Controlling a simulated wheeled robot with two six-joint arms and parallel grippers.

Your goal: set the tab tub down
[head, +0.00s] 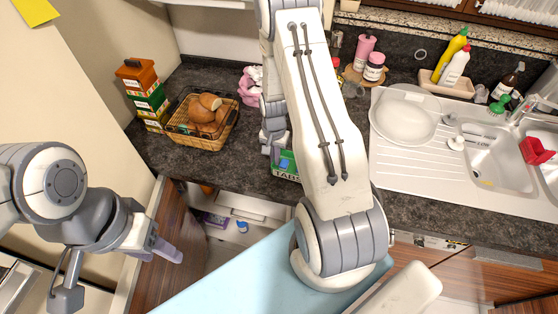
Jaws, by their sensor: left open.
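The tab tub (284,171) is green with white lettering and a bit of blue. It is at the front edge of the dark counter in the head view, partly hidden behind my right forearm. My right gripper (275,148) points down at the tub from above. The forearm covers much of it, so its grip and whether the tub rests on the counter cannot be told. My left gripper (118,272) is open and empty at the lower left, apart from the tub.
A bread basket (218,138) and stacked boxes (148,94) stand on the counter (240,176) at left. A sink (495,155) with a drainboard and a white plate (405,118) lies right. Below the counter edge an open drawer (232,208) holds small items. Some counter between basket and tub is clear.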

